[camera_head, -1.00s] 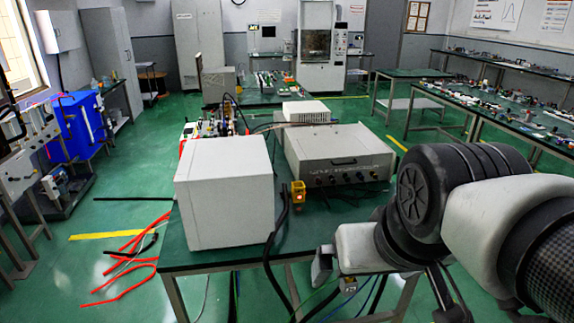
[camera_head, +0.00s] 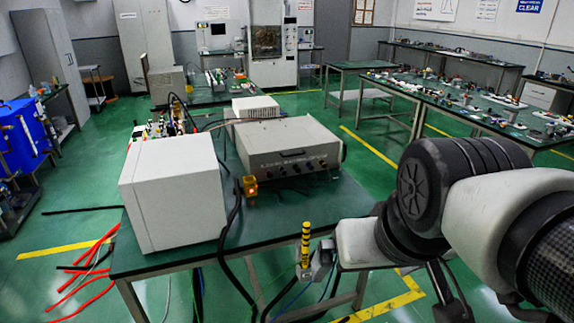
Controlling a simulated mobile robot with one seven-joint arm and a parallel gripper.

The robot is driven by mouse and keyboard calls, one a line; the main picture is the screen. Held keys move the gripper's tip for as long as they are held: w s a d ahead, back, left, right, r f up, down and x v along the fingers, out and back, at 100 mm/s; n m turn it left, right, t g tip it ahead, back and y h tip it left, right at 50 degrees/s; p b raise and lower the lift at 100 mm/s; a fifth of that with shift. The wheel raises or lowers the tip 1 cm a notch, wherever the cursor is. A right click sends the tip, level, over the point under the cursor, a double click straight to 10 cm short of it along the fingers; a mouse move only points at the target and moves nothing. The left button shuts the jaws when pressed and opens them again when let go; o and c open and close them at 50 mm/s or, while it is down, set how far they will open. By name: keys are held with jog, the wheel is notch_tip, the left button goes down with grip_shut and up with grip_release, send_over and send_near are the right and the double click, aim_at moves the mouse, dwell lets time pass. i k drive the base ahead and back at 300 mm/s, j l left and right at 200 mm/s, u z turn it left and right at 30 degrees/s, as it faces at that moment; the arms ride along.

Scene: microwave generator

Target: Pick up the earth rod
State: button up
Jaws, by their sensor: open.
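A short upright rod with yellow and black bands (camera_head: 305,240) shows at the front edge of the table, right of its middle. It looks like the earth rod, though no label is readable. Its lower end is hidden by my gripper (camera_head: 317,264). My gripper is at the end of my arm, which reaches in from the right. It overlaps the rod's lower part in the picture; I cannot tell whether they touch. My gripper is open, and its fingers are small and partly hidden by the wrist.
The green-topped table (camera_head: 150,262) bears a white box (camera_head: 172,192), a grey instrument (camera_head: 285,150) and a small yellow device (camera_head: 250,187). Black cables (camera_head: 232,235) hang over its front edge. Red strips (camera_head: 88,275) lie on the floor at left. Open green floor lies right of the table.

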aim_at(306, 225)
jog(key=i+j+z, duration=0.15)
jog(key=j, duration=0.15)
jog(key=k+l+u, duration=0.15)
jog(key=l, duration=0.15)
jog(key=i+j, duration=0.1)
jog(key=j, duration=0.4)
jog(key=i+j+z, duration=0.1)
jog(key=j, duration=0.85)
jog(key=i+l, duration=0.1)
jog(key=i, duration=0.2)
jog(key=k, duration=0.25)
jog(key=j+z, duration=0.05)
jog(key=j, duration=0.05)
